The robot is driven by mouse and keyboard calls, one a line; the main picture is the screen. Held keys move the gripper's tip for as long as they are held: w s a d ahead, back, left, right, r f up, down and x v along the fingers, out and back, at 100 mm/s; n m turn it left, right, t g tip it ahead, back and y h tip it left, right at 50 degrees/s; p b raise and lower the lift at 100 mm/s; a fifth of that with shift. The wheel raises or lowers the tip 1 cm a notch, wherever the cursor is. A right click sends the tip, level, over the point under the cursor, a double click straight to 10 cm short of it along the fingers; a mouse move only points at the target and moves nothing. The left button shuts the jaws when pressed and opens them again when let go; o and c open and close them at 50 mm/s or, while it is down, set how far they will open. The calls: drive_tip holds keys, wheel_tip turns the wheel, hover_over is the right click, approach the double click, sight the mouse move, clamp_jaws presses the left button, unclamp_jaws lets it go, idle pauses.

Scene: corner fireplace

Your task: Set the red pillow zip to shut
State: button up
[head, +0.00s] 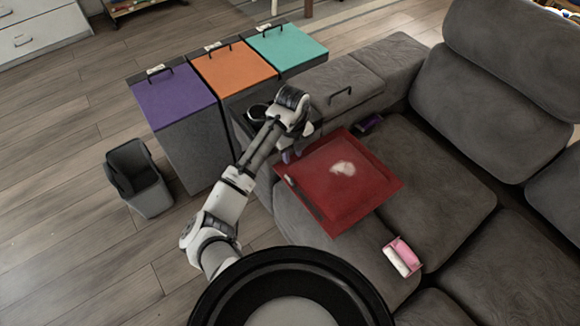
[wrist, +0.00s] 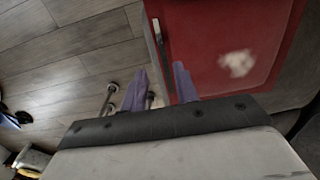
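The red pillow (head: 355,202) lies flat on the grey sofa seat, with a white fluffy-looking patch (head: 343,168) on top. A dark strip, seemingly the zip (head: 305,198), runs along its left side. It also shows in the wrist view (wrist: 161,45), with a pale piece near its far end. Whether the zip is open or shut is too small to tell. My gripper (head: 291,156) is at the pillow's upper-left corner. In the wrist view its purple fingers (wrist: 160,88) are apart, with nothing visibly held between them. Its height above the pillow is unclear.
Purple (head: 173,95), orange (head: 232,68) and teal (head: 287,48) lidded bins stand beside the sofa's armrest (head: 345,75). A pink-and-white item (head: 402,256) and a dark purple item (head: 369,123) lie on the sofa. A grey open bin (head: 139,180) stands on the floor at left.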

sight(292, 178)
wheel_tip(292, 178, down, 13)
drive_tip(key=shift+r+p, duration=0.1)
drive_tip(key=shift+p, duration=0.8)
clamp_jaws()
